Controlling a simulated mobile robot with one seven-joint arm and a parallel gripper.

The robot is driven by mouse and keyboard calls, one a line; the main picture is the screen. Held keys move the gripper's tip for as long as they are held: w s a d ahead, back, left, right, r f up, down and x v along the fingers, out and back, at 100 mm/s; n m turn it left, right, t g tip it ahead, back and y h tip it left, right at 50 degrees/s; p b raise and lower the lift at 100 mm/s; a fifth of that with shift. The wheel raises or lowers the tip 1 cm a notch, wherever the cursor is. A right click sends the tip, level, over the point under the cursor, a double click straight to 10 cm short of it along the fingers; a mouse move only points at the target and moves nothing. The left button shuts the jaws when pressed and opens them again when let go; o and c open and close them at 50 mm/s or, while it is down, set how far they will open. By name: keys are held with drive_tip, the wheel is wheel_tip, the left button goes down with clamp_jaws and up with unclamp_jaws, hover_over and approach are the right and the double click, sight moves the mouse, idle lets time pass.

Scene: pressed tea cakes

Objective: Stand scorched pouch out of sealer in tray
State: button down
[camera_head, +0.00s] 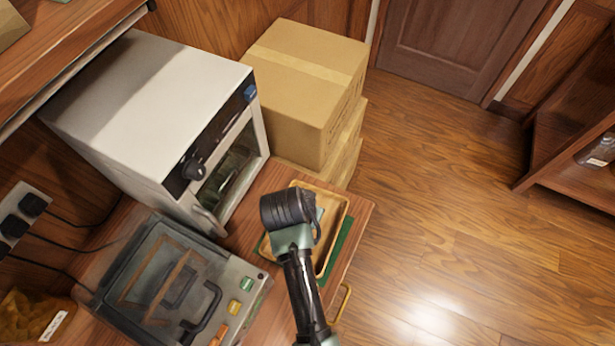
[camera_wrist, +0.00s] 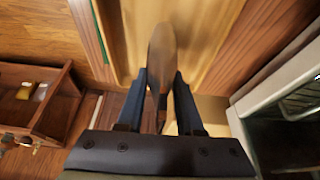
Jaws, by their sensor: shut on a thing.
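In the wrist view my gripper (camera_wrist: 160,85) is shut on a thin brown-grey pouch (camera_wrist: 161,50), seen nearly edge-on between the two dark blue fingers. The wooden tray (camera_wrist: 215,50) lies beyond it. In the head view the tray (camera_head: 336,240) sits near the counter's right edge, and my arm's end hides its middle and the pouch. I cannot tell whether the pouch touches the tray floor. The sealer (camera_head: 228,300), with a dark see-through lid and coloured buttons, stands to the left of my arm. Its lid looks down.
A white oven (camera_head: 150,110) with a dark front stands behind the sealer. Cardboard boxes (camera_head: 310,75) are stacked beyond the tray. A green mat (camera_head: 343,245) shows beside the tray. A brown lumpy thing (camera_head: 30,318) lies at far left. Open floor is at right.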

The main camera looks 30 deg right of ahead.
drive_tip(key=shift+f, duration=0.7)
drive_tip(key=c, duration=0.5)
unclamp_jaws()
drive_tip(key=shift+f, duration=0.15)
drive_tip(key=shift+c, duration=0.2)
drive_tip(key=v, duration=1.2)
